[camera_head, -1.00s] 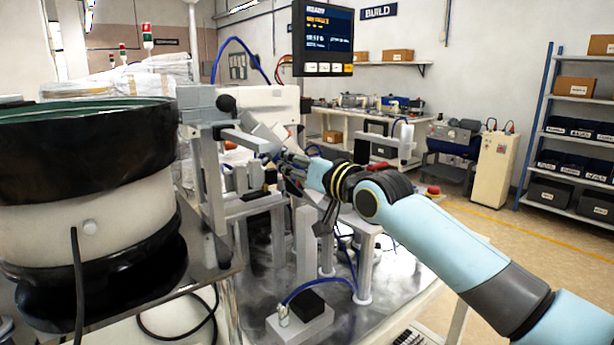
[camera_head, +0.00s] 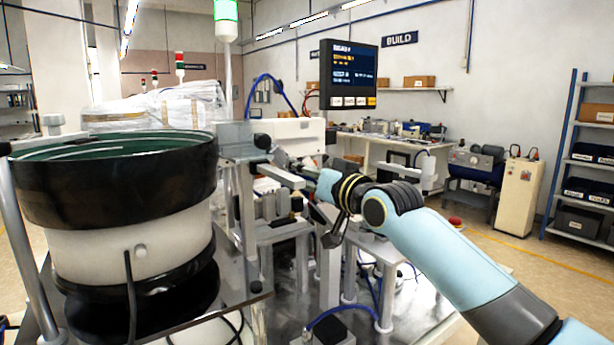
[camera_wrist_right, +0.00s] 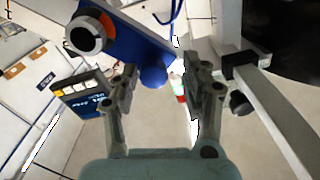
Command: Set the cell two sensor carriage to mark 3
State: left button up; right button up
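My right gripper (camera_wrist_right: 160,72) is open in the right wrist view, one dark finger on each side of a round blue knob (camera_wrist_right: 154,74). I cannot tell whether they touch it. The knob is by a long blue part (camera_wrist_right: 122,38) with a grey and orange round end (camera_wrist_right: 88,32). I cannot tell whether this is the cell two sensor carriage; no mark numbers are readable. In the head view my right arm reaches to the fixture beside the feeder, and its fingertips are hard to make out there. My left gripper is not in view.
A black and white bowl feeder (camera_head: 130,225) stands at the left. A monitor (camera_head: 349,75) hangs above the fixture, and a green lamp (camera_head: 227,20) is at the top. Grey posts and blue hoses crowd the bench under my arm. Open floor lies at the right.

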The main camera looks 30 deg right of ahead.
jog(key=shift+f, duration=0.1)
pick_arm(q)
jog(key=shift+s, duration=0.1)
pick_arm(e)
jog(key=s+d, duration=0.1)
jog(key=s, duration=1.1)
